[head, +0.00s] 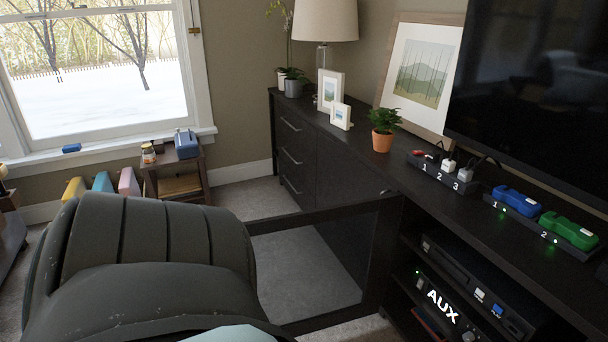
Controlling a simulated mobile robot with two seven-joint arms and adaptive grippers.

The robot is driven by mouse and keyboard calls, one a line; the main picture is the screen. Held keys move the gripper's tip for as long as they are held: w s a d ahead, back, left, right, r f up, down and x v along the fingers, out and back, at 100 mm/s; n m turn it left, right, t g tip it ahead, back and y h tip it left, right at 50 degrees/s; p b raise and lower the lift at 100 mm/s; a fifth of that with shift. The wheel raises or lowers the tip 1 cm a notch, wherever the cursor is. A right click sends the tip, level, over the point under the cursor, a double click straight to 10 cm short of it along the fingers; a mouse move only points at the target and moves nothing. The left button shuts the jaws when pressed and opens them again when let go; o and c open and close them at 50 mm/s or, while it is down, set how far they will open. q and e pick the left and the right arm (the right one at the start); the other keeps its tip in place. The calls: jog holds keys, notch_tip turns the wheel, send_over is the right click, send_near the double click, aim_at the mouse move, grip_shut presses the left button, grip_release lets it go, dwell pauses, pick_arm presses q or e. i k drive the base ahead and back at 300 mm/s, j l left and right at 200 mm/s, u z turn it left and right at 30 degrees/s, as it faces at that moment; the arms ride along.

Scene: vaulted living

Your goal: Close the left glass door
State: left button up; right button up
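The left glass door (325,214) of the dark media cabinet (440,205) stands open, swung out into the room. It has a dark frame around a clear pane, and the carpet shows through it. Its right side meets the cabinet beside the open shelf bay. Its left end is hidden behind a large dark ribbed form (150,245) that fills the lower left; I cannot tell whether the two touch. Neither of my grippers can be made out in the head view.
An AUX box (440,305) and another black device (475,285) sit in the open bay. The cabinet top holds a potted plant (383,130), picture frames, a numbered strip (440,175) and blue and green items. A small side table (175,175) stands below the window.

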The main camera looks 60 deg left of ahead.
aim_at(386, 208)
jog(key=k+j, duration=0.15)
jog(key=j, duration=0.3)
jog(key=k+j+z, duration=0.1)
jog(key=j, duration=0.3)
jog(key=k+j, duration=0.25)
jog(key=j, duration=0.2)
jog(key=k+j+z, duration=0.15)
jog(key=j, duration=0.25)
jog(key=k+j, duration=0.2)
jog(key=j, duration=0.25)
jog(key=k+j, duration=0.1)
jog(key=j, duration=0.25)
jog(key=j+z, duration=0.1)
jog(key=j, duration=0.3)
jog(key=k+j, duration=0.15)
jog(key=j, duration=0.2)
jog(key=z, duration=0.05)
